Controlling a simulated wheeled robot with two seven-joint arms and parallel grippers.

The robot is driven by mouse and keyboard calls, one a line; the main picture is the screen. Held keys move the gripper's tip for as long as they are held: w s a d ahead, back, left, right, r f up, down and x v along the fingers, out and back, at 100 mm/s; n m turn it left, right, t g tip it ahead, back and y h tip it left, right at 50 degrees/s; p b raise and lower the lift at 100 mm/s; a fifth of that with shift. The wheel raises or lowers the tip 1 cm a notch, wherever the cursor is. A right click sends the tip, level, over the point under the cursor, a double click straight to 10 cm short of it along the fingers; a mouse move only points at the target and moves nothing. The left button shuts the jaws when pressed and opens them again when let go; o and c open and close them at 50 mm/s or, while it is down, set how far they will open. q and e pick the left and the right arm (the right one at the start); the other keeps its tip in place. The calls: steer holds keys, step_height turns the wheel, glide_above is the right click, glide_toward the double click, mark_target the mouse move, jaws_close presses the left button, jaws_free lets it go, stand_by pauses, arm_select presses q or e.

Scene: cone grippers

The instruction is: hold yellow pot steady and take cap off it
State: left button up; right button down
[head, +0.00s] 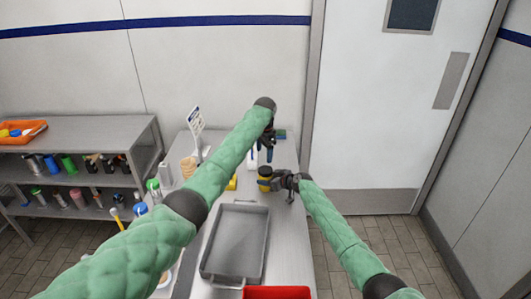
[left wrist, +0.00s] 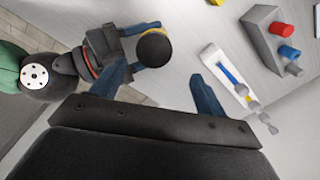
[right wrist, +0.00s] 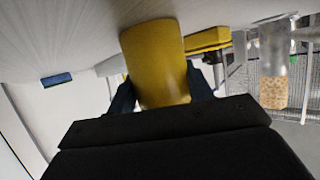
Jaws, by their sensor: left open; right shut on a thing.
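The yellow pot (head: 264,186) stands on the table with a black cap (head: 265,170) on top. My right gripper (head: 277,182) is shut around the pot from the right side. In the right wrist view the yellow pot body (right wrist: 155,62) fills the space between the two fingers. My left gripper (head: 269,150) is open and empty, above and beyond the pot. In the left wrist view the black cap (left wrist: 154,48) shows from above, near the left finger, with a sliver of yellow beside it. The left fingers are apart from the cap.
A grey metal tray (head: 210,262) lies on the near table, with a red bin (head: 277,292) at the front. A grey block with red and blue knobs (left wrist: 262,25) and a white holder (left wrist: 212,57) lie near the left gripper. A yellow block (right wrist: 207,40) sits behind the pot.

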mark_target(266, 170)
arm_select(q)
steer(key=m, duration=0.2)
steer(key=shift+s+d+m, duration=0.2)
steer(key=shift+d+m, duration=0.05)
steer(key=shift+m, duration=0.15)
steer(key=m, duration=0.2)
steer(key=shift+s+m, duration=0.1)
steer(key=shift+m, duration=0.3)
steer(key=shift+f, duration=4)
steer(key=shift+d, duration=0.1)
steer(key=c, duration=1)
steer(key=n, duration=0.3)
steer(key=shift+f, duration=0.1)
